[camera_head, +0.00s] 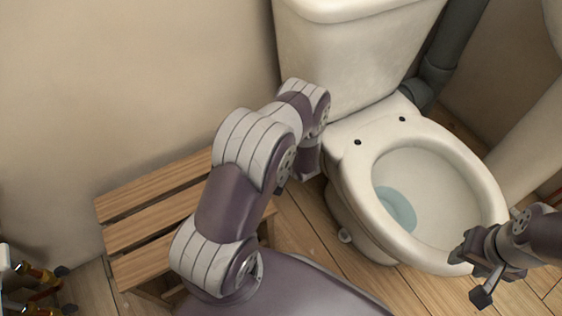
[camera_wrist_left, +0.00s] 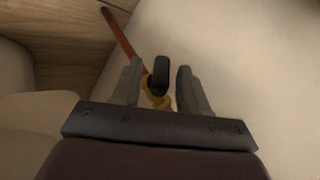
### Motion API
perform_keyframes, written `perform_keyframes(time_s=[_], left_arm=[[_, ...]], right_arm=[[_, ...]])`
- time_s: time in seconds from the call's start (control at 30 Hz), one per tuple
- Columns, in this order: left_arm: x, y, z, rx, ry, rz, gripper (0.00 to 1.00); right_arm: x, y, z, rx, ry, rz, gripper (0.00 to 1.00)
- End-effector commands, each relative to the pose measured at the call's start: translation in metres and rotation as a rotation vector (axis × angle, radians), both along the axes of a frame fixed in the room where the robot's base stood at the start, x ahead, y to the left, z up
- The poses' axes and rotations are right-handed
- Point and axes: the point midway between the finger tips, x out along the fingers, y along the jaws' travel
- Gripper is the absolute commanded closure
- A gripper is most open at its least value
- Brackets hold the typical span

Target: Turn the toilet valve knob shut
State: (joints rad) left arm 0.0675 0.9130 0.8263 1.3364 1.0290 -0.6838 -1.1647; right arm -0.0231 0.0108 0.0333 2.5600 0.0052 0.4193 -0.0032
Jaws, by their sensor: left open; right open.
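The valve knob (camera_wrist_left: 161,76) is a dark, narrow handle in the left wrist view. It sits on a brass valve body (camera_wrist_left: 154,101) with a copper pipe (camera_wrist_left: 121,36) running up to the left. My left gripper (camera_wrist_left: 160,70) is open, with one grey finger on each side of the knob in the picture. Gaps show on both sides; I cannot tell how deep the knob lies between the fingers. In the head view my left arm hides the valve and most of that gripper. My right gripper (camera_head: 474,276) is open and empty by the front rim of the toilet (camera_head: 462,160).
A slatted wooden stool (camera_head: 150,215) stands left of my left arm. Brass valves with red pipes (camera_head: 35,275) are at the lower left edge. A grey drain pipe (camera_head: 452,50) rises behind the toilet. Plank floor (camera_head: 310,235) shows between stool and bowl.

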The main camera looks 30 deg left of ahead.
Motion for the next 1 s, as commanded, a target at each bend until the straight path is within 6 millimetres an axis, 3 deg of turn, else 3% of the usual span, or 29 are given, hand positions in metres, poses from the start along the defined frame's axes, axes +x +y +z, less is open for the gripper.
perform_keyframes(time_s=[0.1,0.23,0.37,0.63,0.9,0.93,0.97,1.0], left_arm=[[-0.0001,-0.0002,0.0006,0.000,0.000,0.000,0.60],[-0.0001,-0.0003,0.0006,0.000,0.000,0.000,1.00],[-0.0001,-0.0009,0.0004,0.010,0.001,-0.002,1.00],[0.0003,-0.0034,-0.0031,0.236,0.018,-0.003,1.00],[0.0002,-0.0028,-0.0012,0.248,0.019,-0.001,1.00],[0.0002,-0.0028,-0.0012,0.248,0.019,-0.001,0.64],[0.0002,-0.0028,-0.0012,0.248,0.019,-0.001,0.56],[0.0001,-0.0028,-0.0013,0.248,0.019,-0.001,0.56]], right_arm=[[0.0000,0.0000,0.0006,0.000,0.000,0.000,0.57],[0.0000,0.0000,0.0005,0.000,0.000,0.000,0.57],[0.0000,0.0000,0.0010,0.000,0.000,0.000,0.57],[0.0000,0.0000,-0.0015,0.000,0.000,0.000,0.57],[0.0000,0.0000,-0.0008,0.000,0.000,0.000,0.57],[0.0000,0.0000,-0.0008,0.000,0.000,0.000,0.57],[0.0000,0.0000,-0.0008,0.000,0.000,0.000,0.57],[0.0000,0.0000,-0.0008,0.000,0.000,0.000,0.57]])
